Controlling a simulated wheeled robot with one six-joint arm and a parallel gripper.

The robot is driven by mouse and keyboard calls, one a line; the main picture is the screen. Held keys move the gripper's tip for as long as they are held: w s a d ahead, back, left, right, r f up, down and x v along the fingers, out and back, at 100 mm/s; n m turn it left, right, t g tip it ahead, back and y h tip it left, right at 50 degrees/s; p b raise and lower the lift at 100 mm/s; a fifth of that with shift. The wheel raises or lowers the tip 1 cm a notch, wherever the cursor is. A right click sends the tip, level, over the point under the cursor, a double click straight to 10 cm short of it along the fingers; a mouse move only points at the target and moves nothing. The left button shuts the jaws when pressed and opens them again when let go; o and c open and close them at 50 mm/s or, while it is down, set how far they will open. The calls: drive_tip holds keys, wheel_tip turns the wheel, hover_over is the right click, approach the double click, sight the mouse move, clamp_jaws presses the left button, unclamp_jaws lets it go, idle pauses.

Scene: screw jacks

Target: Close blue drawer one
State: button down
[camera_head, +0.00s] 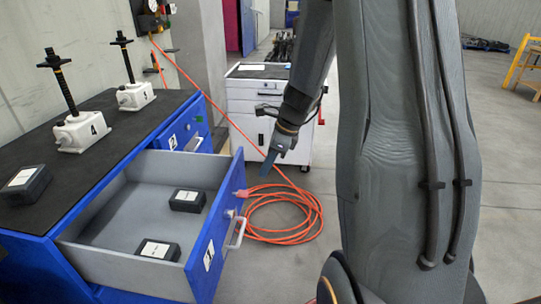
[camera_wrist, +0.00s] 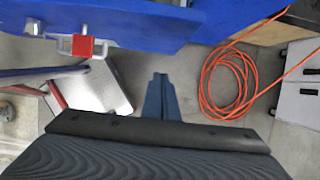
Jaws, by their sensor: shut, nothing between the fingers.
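Blue drawer one (camera_head: 209,257), with a "1" label on its front, is pulled well out of the blue cabinet. Its grey inside is visible and two black boxes lie in it, one near the front (camera_head: 158,250) and one towards the far side (camera_head: 188,200). A white handle (camera_head: 237,233) is on the front. My gripper (camera_head: 267,166) is shut and empty, beyond the far end of the drawer front and apart from it. In the wrist view the shut fingers (camera_wrist: 159,78) point towards the blue drawer front (camera_wrist: 150,22) across a gap.
The black cabinet top (camera_head: 95,160) holds two white screw jacks (camera_head: 80,130) (camera_head: 135,95) and another black box (camera_head: 25,185). A second blue drawer (camera_head: 175,138) looks shut. A coiled orange cable (camera_head: 285,215) lies on the floor by a white trolley (camera_head: 270,105).

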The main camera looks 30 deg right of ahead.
drive_tip(key=shift+w+a+f+p, duration=0.35)
drive_tip(key=shift+w+a, duration=0.1)
drive_tip(key=shift+a, duration=0.2)
drive_tip(key=shift+w+a+f+p, duration=0.2)
drive_tip(key=shift+w+a+f, duration=0.15)
drive_tip(key=shift+w+a, duration=0.25)
drive_tip(key=shift+w+a+f+p, duration=0.3)
drive_tip(key=shift+w+a+f, duration=0.05)
drive_tip(key=shift+a, duration=0.35)
